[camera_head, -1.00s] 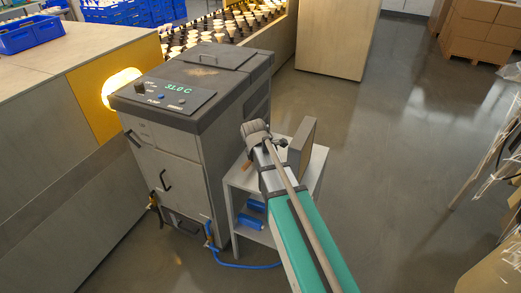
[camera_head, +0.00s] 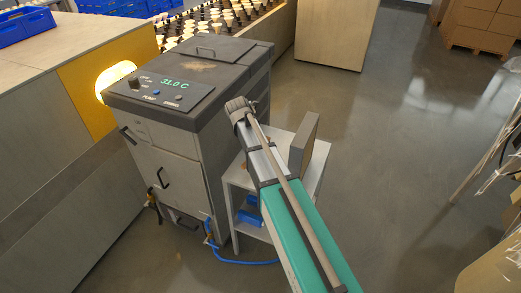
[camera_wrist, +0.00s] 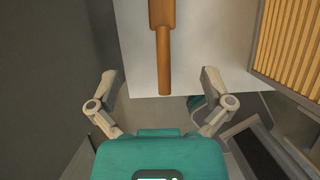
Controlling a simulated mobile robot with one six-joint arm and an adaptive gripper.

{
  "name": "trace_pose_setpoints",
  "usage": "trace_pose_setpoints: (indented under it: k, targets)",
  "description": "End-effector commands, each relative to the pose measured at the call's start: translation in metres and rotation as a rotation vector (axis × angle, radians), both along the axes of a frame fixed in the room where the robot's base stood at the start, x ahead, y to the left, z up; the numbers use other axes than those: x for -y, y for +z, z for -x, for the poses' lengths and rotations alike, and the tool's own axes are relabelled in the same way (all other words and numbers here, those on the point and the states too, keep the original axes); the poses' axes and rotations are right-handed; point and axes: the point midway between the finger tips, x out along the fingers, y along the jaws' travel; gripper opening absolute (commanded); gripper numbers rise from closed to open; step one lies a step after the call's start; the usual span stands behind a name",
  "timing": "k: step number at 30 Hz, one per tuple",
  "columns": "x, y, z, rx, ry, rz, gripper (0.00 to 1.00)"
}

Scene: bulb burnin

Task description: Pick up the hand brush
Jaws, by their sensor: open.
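The hand brush (camera_wrist: 163,50) shows its brown wooden handle in the wrist view, pointing down toward my gripper from the top edge. It lies on a pale shelf top (camera_wrist: 190,50); its far end is cut off by the frame. My gripper (camera_wrist: 161,82) is open, with one finger on each side of the handle's near end, and nothing is held. Whether the fingers are at the handle's height I cannot tell. In the head view, my arm hides the brush and most of my gripper beside the grey machine.
The grey machine (camera_head: 185,140) with a 31.0 C display stands left of the small shelf (camera_head: 312,165). A slatted block (camera_wrist: 290,45) stands on the shelf's right side in the wrist view. A blue hose (camera_head: 245,262) lies on the floor. Open floor (camera_head: 380,150) is to the right.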

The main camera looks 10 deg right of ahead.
Motion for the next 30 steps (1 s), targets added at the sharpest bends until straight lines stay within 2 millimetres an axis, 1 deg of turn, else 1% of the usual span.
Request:
trace_pose_setpoints:
  k: [5, 10, 30]
  targets:
    - [0.002, -0.001, 0.0, 0.0, -0.004, 0.0, 1.0]
    - [0.004, -0.009, -0.002, 0.0, -0.005, -0.001, 1.0]
    - [0.018, -0.059, -0.019, 0.0, -0.008, -0.002, 1.0]
